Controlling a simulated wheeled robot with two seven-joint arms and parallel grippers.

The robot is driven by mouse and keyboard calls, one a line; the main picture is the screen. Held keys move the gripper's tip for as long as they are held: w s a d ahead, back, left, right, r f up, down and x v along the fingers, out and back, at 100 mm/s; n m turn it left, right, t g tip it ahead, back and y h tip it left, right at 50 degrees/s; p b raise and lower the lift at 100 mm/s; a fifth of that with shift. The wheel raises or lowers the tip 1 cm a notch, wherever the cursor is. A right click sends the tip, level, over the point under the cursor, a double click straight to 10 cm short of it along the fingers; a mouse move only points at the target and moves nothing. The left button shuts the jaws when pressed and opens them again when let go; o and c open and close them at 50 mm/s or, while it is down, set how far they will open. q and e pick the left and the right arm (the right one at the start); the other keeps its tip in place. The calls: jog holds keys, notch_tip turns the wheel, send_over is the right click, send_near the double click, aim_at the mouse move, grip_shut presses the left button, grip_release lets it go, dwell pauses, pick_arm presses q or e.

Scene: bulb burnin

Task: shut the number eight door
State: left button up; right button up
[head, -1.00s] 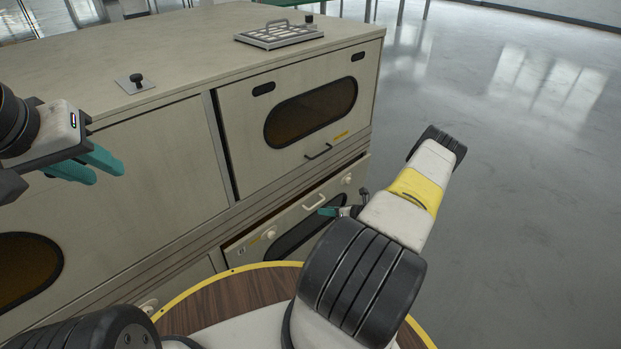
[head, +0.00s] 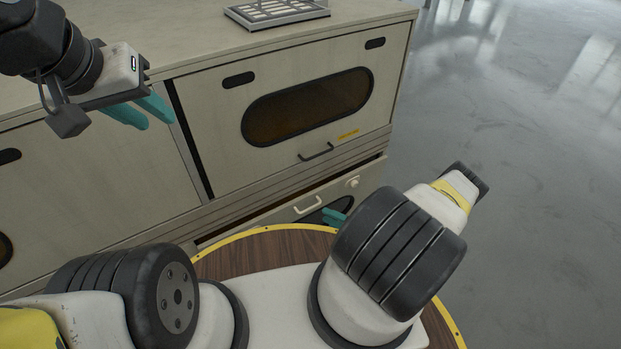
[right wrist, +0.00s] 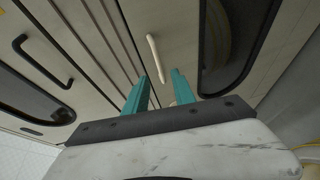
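The lower door (head: 280,213) with a pale bar handle (head: 308,205) is on the cabinet front, below the closed-looking upper door (head: 215,120). Its top edge stands out from the cabinet with a dark gap behind, so it looks slightly ajar. I cannot read a number on it. My right gripper (head: 333,216) is low in front of this door, mostly hidden by my arm. In the right wrist view its teal fingers (right wrist: 160,92) are apart and empty, and the pale handle (right wrist: 156,58) shows just beyond them. My left gripper (head: 142,110) hangs in front of the cabinet, fingers apart and empty.
The upper door has a dark oval window (head: 305,105) and a dark handle (head: 316,152). A metal rack (head: 276,12) sits on the cabinet top. Open grey floor (head: 530,150) lies to the right of the cabinet.

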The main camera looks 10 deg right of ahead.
jog(key=x, duration=0.7)
grip_shut()
dwell(1.3)
